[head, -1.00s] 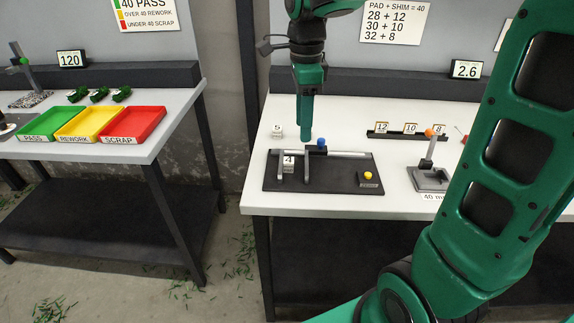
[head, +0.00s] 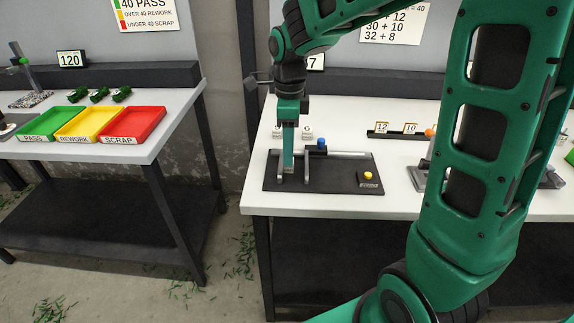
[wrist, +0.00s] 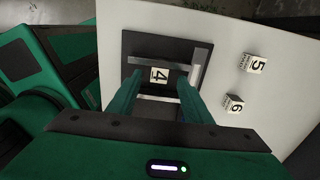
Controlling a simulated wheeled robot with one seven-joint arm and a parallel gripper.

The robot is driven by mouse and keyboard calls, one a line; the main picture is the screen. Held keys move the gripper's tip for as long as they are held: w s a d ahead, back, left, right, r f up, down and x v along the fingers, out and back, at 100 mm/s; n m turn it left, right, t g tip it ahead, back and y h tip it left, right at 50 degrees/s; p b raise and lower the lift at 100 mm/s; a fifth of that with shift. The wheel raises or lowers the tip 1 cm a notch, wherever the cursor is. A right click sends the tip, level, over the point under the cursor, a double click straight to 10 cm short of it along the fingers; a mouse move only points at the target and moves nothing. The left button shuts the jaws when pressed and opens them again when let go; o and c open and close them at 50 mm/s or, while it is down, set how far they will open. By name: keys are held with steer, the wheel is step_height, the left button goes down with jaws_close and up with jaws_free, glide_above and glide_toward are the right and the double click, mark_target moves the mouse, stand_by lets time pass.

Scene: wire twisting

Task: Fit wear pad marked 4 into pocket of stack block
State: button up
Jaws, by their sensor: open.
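My gripper (head: 288,168) is open and low over the left part of a dark plate (head: 335,182) that carries grey upright walls and a silver bar (head: 348,154). In the wrist view, the white wear pad marked 4 (wrist: 158,75) shows between the two open green fingers, over the dark plate (wrist: 146,46). Whether the fingers touch the pad cannot be told. In the head view my gripper hides the pad. The pad appears to be between the walls of the stack block; how deeply it sits cannot be told.
Pads marked 5 (wrist: 256,63) and 6 (wrist: 234,103) stand on the white table (head: 262,199) behind the plate. A dark rack (head: 395,134) with number tags is further right.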

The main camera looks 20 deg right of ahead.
steer(key=shift+f, duration=1.25)
jaws_close()
